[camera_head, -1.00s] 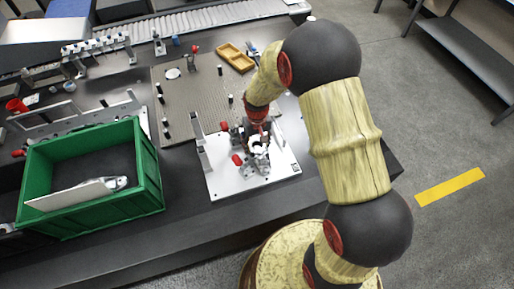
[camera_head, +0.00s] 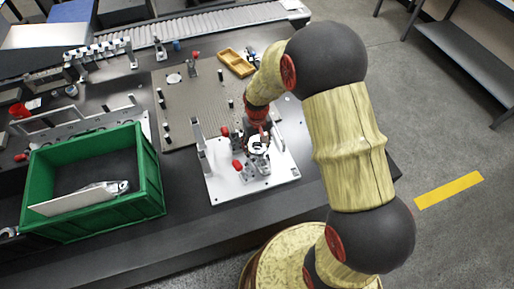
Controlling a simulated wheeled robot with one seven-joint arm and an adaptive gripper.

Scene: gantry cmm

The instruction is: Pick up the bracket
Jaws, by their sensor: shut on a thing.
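My gripper (camera_head: 260,143) is low over the light fixture plate (camera_head: 227,187) in the middle of the table. It is shut on a small pale part at the plate's clamps, which I take to be the bracket (camera_head: 258,149). My wrist and the clamps hide much of that part, so its full shape does not show. I cannot tell whether it touches the plate. Red-tipped clamps (camera_head: 238,165) stand close beside my gripper on its left.
A green crate (camera_head: 150,185) at the left holds a flat pale panel and a metal part. A perforated plate (camera_head: 190,110) with black posts lies behind the fixture. A yellow tray (camera_head: 236,61) and a roller conveyor (camera_head: 210,18) are farther back.

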